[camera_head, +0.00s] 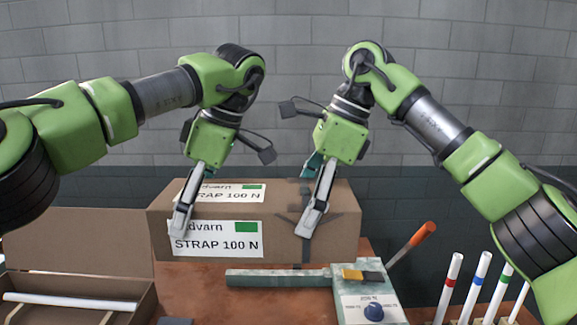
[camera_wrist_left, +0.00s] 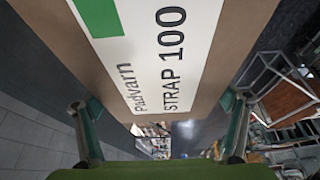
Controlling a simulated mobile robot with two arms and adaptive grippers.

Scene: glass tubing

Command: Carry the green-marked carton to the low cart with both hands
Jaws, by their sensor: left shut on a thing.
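The green-marked carton (camera_head: 285,228) is a brown box with white "STRAP 100 N" labels, green patches and dark tape, at the back of the brown table. My left gripper (camera_head: 188,202) is shut on its left part, one finger down the labelled front face. The left wrist view shows the carton (camera_wrist_left: 250,30) between the left fingers (camera_wrist_left: 160,102). My right gripper (camera_head: 309,203) straddles the right part near the tape, one finger over the front face. Its far fingertip is hidden, so I cannot tell its grip. I cannot make out the low cart for certain.
An open box (camera_head: 75,286) with a white tube stands at left. A tester with a blue knob (camera_head: 373,311), an orange-handled tool (camera_head: 423,234) and several banded white tubes (camera_head: 476,285) stand in front and right. A metal-framed reddish surface (camera_wrist_left: 290,98) shows in the wrist view.

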